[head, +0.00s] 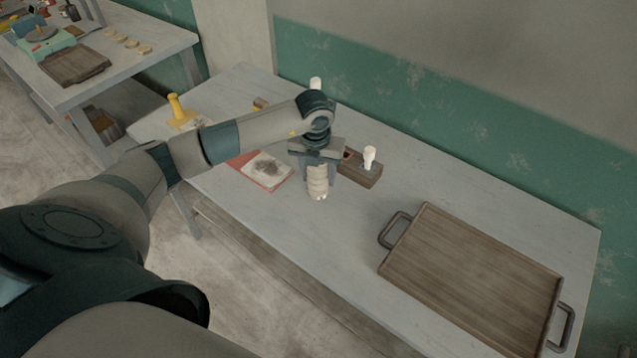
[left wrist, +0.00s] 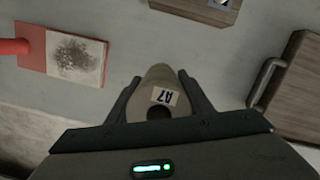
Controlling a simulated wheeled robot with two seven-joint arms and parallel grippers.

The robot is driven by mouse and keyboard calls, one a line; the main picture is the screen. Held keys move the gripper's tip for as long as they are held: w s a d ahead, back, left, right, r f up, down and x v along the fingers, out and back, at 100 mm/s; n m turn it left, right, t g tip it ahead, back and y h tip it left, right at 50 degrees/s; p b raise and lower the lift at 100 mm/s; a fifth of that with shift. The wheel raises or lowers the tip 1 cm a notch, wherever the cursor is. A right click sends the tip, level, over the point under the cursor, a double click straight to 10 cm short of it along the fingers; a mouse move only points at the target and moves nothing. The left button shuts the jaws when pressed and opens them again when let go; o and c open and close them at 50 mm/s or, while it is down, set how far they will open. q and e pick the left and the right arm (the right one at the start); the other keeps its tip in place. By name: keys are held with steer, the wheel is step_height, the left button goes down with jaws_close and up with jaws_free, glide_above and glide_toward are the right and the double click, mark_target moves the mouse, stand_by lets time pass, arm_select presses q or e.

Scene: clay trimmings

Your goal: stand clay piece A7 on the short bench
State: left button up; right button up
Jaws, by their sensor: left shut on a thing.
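My left gripper (head: 318,158) points down over the grey bench (head: 270,225) in front of me. It is shut on the pale clay piece A7 (head: 318,184), a rounded, ringed form that hangs upright between the fingers. In the left wrist view, the clay piece A7 (left wrist: 158,88) shows its A7 label and a dark round hole in its end. I cannot tell for sure whether its lower end touches the bench. A second grey bench (head: 150,62) stands at the upper left; the frames do not mark which is the short one. My right gripper is not in view.
A wooden tray (head: 470,275) with dark handles covers the bench's right part. A wooden block (head: 362,172) with a white knob is close behind the gripper. The front middle is clear.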

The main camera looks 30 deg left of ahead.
mark_target(318, 185)
arm_select(q)
steer(key=shift+f+p, duration=0.35)
steer(key=shift+p, duration=0.05)
step_height(318, 185, down, 3)
steer(key=shift+r+p, duration=0.15)
steer(key=shift+p, duration=0.5)
steer(key=shift+f, duration=0.25)
steer(key=shift+f, duration=0.1)
steer(key=o, duration=1.5)
